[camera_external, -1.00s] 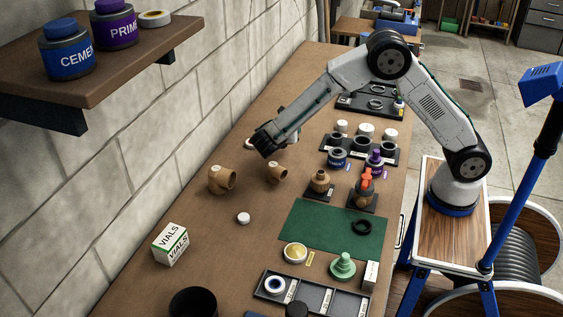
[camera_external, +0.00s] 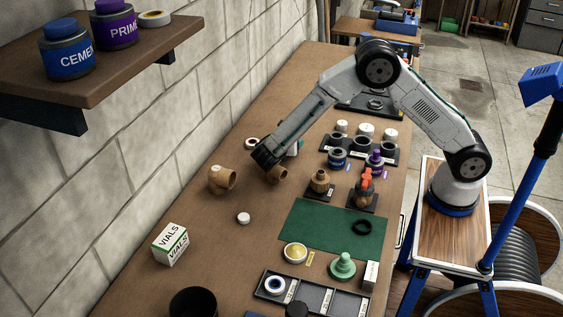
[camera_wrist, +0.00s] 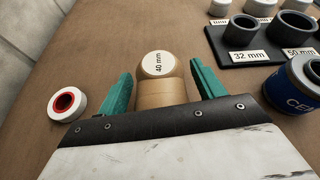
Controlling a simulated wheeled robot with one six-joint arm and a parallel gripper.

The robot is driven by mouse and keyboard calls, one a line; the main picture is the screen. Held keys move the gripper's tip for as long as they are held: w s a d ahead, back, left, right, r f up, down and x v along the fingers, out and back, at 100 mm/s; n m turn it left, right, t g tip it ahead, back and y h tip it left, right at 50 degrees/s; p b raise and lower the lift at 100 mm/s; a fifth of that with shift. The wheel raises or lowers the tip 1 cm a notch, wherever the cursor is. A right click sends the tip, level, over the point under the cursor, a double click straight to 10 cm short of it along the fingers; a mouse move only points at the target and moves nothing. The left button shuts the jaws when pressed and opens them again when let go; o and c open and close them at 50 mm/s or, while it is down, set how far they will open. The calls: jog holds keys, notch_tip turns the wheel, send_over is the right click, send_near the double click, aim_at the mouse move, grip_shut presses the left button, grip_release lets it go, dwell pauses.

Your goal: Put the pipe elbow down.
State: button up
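A small tan pipe elbow (camera_external: 279,174) rests on the brown workbench, and its 40 mm label shows in the wrist view (camera_wrist: 159,66). My gripper (camera_external: 280,160) is low over the elbow and partly hides it. In the wrist view my two green fingers (camera_wrist: 161,70) stand apart on either side of the elbow, with the gripper open. Whether either finger touches it is hard to tell. A larger tan elbow (camera_external: 221,179) lies on the bench to the left.
A white roll with a red ring (camera_wrist: 68,103) lies left of my gripper. A black stand with grey rings (camera_wrist: 245,35) and a blue-labelled can (camera_wrist: 291,88) are to the right. A white cap (camera_external: 244,218) and a VIALS box (camera_external: 171,244) stand nearer the camera.

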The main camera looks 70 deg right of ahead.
jog(key=shift+r, duration=0.15)
jog(key=v, duration=0.3)
jog(key=shift+a+r, duration=0.1)
jog(key=shift+r, duration=0.3)
notch_tip(320, 180, up, 6)
jog(key=shift+f, duration=0.2)
jog(key=shift+s+r, duration=0.15)
jog(key=shift+r, duration=0.35)
jog(key=s+d+r+m+g+y, duration=0.1)
jog(key=s+d+r+m+y, duration=0.2)
jog(key=s, duration=0.4)
jog(key=s+r+m+y, duration=0.1)
jog(key=s+r+m, duration=0.3)
jog(key=s+r, duration=0.15)
jog(key=s+d+r+m+g+y, duration=0.1)
jog(key=s+d+r+m+y, duration=0.15)
jog(key=s, duration=0.55)
jog(key=s+a+m+t+y, duration=0.2)
jog(key=s+m, duration=0.3)
jog(key=s, duration=0.4)
jog(key=s+a+m+t+y, duration=0.1)
jog(key=s+a+m+y, duration=0.2)
jog(key=s, duration=0.7)
jog(key=shift+s+f+m+t+y, duration=0.3)
jog(key=shift+s+m+t+y, duration=0.1)
jog(key=shift+m+y, duration=0.6)
